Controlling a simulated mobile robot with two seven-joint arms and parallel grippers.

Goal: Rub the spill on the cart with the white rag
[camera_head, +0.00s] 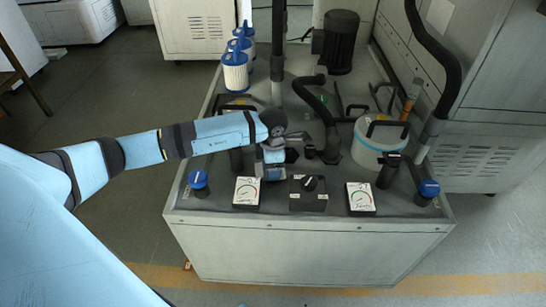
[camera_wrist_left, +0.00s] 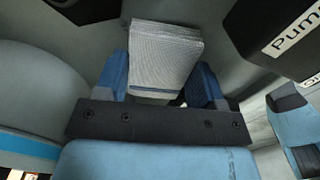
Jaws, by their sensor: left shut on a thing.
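The cart (camera_head: 310,252) is a large pale cabinet with a grey top, in the middle of the head view. My left gripper (camera_head: 272,168) is low over the cart top, behind and between a white gauge and a black knob box. In the left wrist view my left gripper (camera_wrist_left: 160,82) has its blue fingers shut on the white rag (camera_wrist_left: 166,55), a folded, woven block. The rag's far end points at the grey surface; I cannot tell whether it touches. In the head view the rag is hard to make out. I cannot make out a spill. My right gripper is not in view.
Near my left gripper stand a white gauge (camera_head: 247,192), a black knob box (camera_head: 308,193) and another gauge (camera_head: 360,198). A white canister (camera_head: 375,155), black hoses (camera_head: 318,100), a motor (camera_head: 341,42) and blue-topped filters (camera_head: 236,72) crowd the cart top.

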